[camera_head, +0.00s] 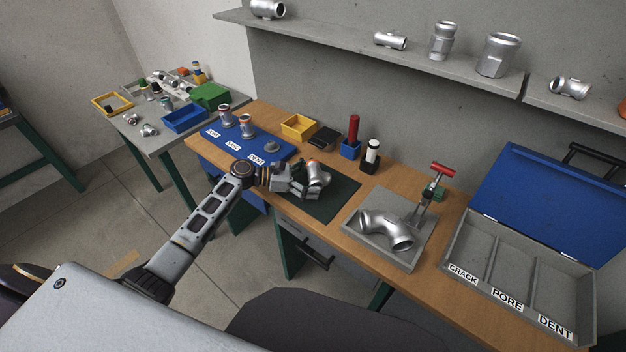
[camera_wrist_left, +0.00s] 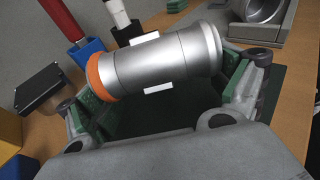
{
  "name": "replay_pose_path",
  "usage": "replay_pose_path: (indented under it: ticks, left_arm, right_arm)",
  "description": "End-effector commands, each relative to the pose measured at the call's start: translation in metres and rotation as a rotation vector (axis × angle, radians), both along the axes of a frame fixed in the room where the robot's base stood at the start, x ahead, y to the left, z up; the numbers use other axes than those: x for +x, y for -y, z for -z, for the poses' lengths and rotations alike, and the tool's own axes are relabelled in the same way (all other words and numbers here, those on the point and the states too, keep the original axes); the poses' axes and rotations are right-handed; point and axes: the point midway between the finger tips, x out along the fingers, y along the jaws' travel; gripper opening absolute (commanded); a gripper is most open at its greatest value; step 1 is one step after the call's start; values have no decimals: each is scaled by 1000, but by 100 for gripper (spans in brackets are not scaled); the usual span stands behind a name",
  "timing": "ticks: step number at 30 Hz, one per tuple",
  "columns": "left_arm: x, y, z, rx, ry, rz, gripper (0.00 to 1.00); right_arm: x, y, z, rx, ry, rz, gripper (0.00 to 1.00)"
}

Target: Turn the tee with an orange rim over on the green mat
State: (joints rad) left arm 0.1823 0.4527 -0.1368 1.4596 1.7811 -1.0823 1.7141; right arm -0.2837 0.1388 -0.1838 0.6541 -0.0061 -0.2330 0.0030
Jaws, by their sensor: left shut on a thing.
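The tee with an orange rim (camera_wrist_left: 160,65) is a silver pipe piece lying lengthwise between the fingers in the left wrist view, orange rim (camera_wrist_left: 101,76) at the left. My left gripper (camera_wrist_left: 165,88) is shut on it, one finger at each end. In the head view the tee (camera_head: 318,176) and my left gripper (camera_head: 308,184) are over the dark green mat (camera_head: 342,190). I cannot tell whether the tee touches the mat. The fingers hide part of the tee. My right gripper is not in view.
A grey tray (camera_head: 372,251) with a silver elbow and a red-handled clamp stands to the right. An open case (camera_head: 480,262) labelled CRACK, PORE and DENT is farther right. A blue board (camera_head: 232,146) with standing parts is left. A yellow bin (camera_head: 298,127) and blue holder (camera_head: 350,150) stand behind.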

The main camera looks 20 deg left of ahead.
Motion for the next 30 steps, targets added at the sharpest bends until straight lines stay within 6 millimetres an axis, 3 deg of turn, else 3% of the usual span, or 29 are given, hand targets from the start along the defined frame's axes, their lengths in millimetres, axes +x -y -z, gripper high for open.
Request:
replay_pose_path:
  ticks: [12,29,30]
  left_arm:
    - [1,0,2,-2,2,-1,43]
    - [1,0,8,-2,3,-1,43]
    - [1,0,8,-2,3,-1,94]
  right_arm:
    - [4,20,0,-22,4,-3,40]
    - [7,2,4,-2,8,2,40]
    - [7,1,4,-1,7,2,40]
